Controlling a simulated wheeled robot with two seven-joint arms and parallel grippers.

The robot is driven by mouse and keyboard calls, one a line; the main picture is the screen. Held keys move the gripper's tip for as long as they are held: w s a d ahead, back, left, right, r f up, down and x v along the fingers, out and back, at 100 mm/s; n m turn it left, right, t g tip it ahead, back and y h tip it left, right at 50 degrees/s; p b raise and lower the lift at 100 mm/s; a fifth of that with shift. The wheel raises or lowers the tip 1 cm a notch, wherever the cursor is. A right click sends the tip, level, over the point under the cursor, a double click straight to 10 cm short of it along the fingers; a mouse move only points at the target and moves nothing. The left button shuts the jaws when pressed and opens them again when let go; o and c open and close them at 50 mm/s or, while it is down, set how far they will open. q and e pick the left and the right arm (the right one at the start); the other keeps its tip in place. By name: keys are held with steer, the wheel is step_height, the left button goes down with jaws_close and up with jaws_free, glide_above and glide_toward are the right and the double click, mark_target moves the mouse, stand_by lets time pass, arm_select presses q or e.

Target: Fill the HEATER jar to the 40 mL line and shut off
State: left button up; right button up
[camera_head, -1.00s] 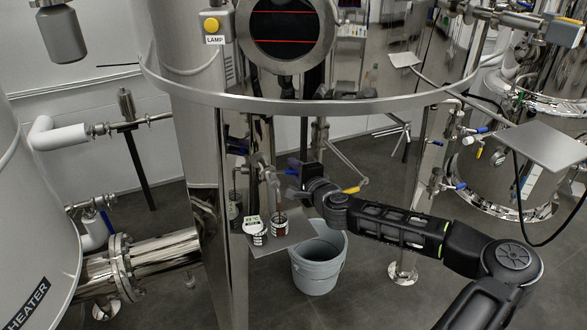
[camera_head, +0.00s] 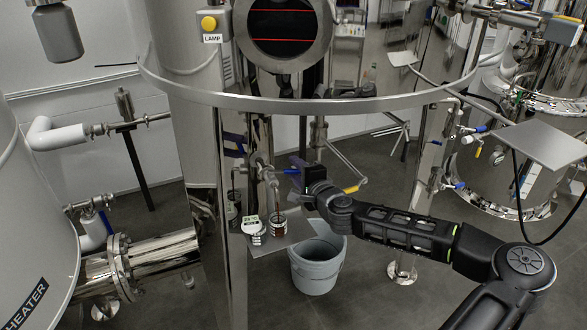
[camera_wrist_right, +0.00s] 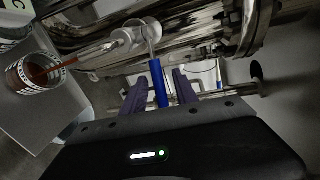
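Two small glass jars stand on a small metal plate (camera_head: 297,231). The right jar (camera_head: 279,225) has scale marks and dark liquid inside; a brown stream falls into it from the tap spout (camera_head: 272,182). The wrist view shows this jar (camera_wrist_right: 34,73) tilted at the left, with the stream entering it. The level against the 40 mL line is unreadable. The left jar (camera_head: 252,226) has a green-marked pale card. My right gripper (camera_head: 297,172) is at the tap; its fingers (camera_wrist_right: 159,92) stand apart around the blue tap handle (camera_wrist_right: 157,82), with gaps visible. My left gripper is out of view.
A grey bucket (camera_head: 318,264) stands on the floor below the plate. A HEATER-labelled tank (camera_head: 35,235) is at the left, and a steel ring rail (camera_head: 330,106) crosses above my arm.

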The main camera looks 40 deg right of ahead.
mark_target(299, 173)
steer(key=v, duration=0.5)
steer(key=shift+s+a+r, duration=0.1)
steer(key=shift+s, duration=0.25)
